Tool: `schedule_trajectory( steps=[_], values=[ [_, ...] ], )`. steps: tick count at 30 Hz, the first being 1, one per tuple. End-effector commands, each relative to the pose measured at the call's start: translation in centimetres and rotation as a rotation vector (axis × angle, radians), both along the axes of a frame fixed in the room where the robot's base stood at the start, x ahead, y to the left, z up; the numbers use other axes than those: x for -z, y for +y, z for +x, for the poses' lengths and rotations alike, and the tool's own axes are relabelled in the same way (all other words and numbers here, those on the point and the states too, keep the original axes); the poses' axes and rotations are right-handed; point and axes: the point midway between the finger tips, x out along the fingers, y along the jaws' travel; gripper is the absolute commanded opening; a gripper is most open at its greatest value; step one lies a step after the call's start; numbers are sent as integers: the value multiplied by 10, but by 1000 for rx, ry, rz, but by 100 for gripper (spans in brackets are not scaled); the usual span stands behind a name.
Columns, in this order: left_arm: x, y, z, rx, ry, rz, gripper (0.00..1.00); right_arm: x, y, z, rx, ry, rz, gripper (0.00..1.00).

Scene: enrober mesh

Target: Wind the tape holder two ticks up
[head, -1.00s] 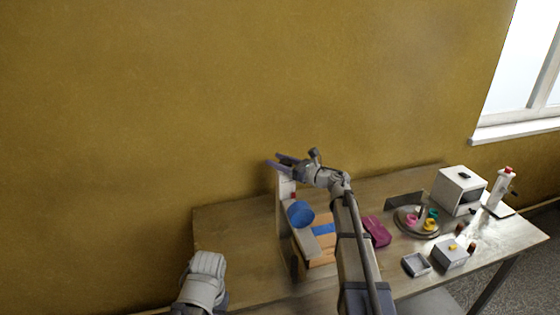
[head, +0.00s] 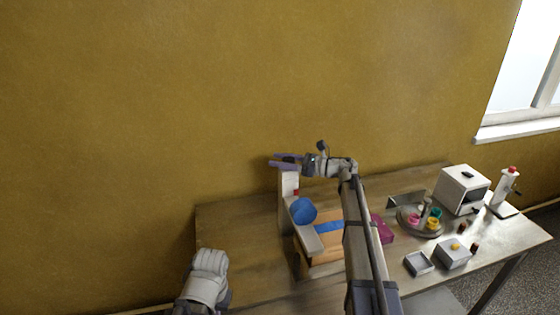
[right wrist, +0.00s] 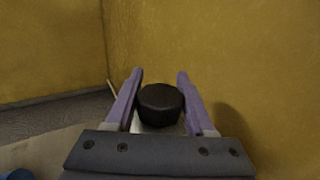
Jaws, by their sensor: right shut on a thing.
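My right gripper (head: 284,161) is at the top of a pale upright post (head: 288,185) at the back of the tape holder. In the right wrist view its two purple fingers stand either side of a round black knob (right wrist: 160,104), and it is shut on this knob. A blue tape roll (head: 303,210) sits on the holder below the post. A blue strip (head: 328,227) lies across the wooden box beside it. The knob is barely visible in the head view. A pale grey part of my left arm shows at the lower left, but its fingers are not visible.
A magenta item (head: 382,229) lies right of my right arm. A round tray (head: 404,222) with colourful pieces, a white box-shaped device (head: 460,188) and small grey boxes (head: 418,263) stand further right. The yellow wall is close behind the post. The table's left part (head: 240,230) is clear.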

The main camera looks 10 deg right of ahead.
Motion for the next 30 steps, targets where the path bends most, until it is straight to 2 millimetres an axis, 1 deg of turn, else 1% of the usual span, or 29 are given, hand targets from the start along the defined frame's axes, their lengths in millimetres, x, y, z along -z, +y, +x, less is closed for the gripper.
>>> schedule_trajectory(
  steps=[5,6,13,14,20,23,26,30],
  values=[
    [0,0,0,0,0,0,0,0,0,0,1,0,1,0],
    [0,0,0,0,0,0,0,0,0,0,1,0,2,56],
    [0,0,0,0,0,0,0,0,0,0,1,0,1,82],
    [0,0,0,0,0,0,0,0,0,0,1,0,1,83],
    [0,0,0,0,0,0,0,0,0,0,1,0,1,83],
    [0,0,0,0,0,0,0,0,-4,-2,2,0,1,83],
    [0,0,0,0,0,0,0,0,-16,-8,5,0,1,83],
    [0,0,0,0,0,0,0,0,-37,-20,4,0,1,83]
  ],
)
